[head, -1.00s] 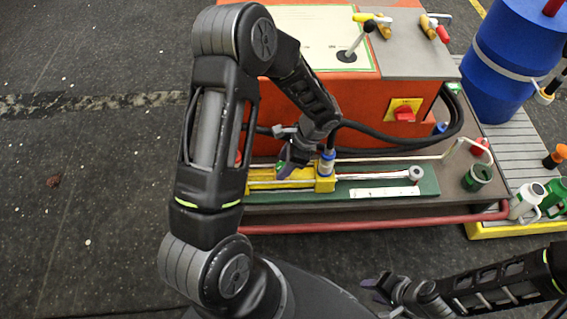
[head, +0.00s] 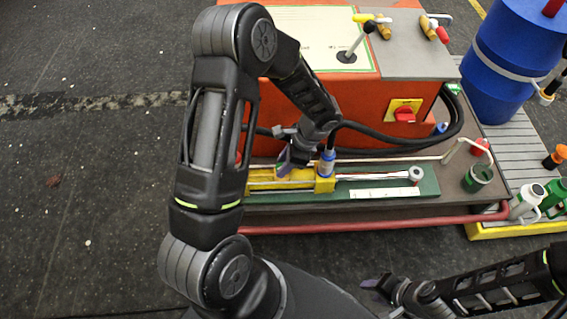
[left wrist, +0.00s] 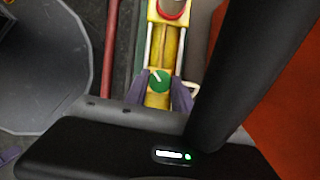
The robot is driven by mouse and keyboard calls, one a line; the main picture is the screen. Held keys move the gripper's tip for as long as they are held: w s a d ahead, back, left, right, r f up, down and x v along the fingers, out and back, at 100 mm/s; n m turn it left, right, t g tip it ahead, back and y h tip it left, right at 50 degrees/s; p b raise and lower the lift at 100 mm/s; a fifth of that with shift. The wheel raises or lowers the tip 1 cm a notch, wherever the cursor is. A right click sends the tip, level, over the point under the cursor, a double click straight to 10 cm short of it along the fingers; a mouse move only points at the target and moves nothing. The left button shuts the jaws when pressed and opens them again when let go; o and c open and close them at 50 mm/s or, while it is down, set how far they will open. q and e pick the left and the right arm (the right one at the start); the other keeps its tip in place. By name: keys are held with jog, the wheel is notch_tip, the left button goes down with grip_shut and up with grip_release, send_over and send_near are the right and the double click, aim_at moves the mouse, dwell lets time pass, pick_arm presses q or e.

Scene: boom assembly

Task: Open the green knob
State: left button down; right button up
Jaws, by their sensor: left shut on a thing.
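The green knob (left wrist: 159,81) is a round green disc with a white pointer line, on the yellow cylinder block (left wrist: 157,101). In the left wrist view it sits between the two purple fingertips of my left gripper (left wrist: 160,92), which is shut on it. The pointer line is tilted to the upper left. In the head view my left gripper (head: 290,163) reaches down to the yellow cylinder (head: 323,184), and the fingers mostly hide the knob. My right gripper (head: 384,288) is at the lower right, away from the machine, with its fingers seen too small to judge.
An orange cabinet (head: 310,100) with a red switch (head: 404,115) stands behind the cylinder. A red rail (head: 380,223) runs along the front edge. A blue barrel (head: 512,55) and several bottles stand at the right. The floor at left is clear.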

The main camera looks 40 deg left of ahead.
pick_arm(q)
jog(key=shift+n, duration=0.4)
jog(key=n+g+h, duration=0.1)
jog(key=n, duration=0.2)
jog(key=shift+w, duration=0.15)
jog(key=shift+a+n+g+h, duration=0.1)
jog(key=shift+n+g+h, duration=0.2)
jog(key=shift+n, duration=0.8)
jog(key=shift+a+n+g+h, duration=0.1)
jog(key=shift+n+h, duration=0.3)
jog(key=shift+n, duration=0.7)
jog(key=c, duration=1.1)
grip_release()
jog(key=shift+o, duration=0.2)
jog(key=shift+r, duration=0.1)
jog(key=v, duration=0.7)
jog(key=shift+w+r, duration=0.2)
jog(key=shift+r, duration=0.05)
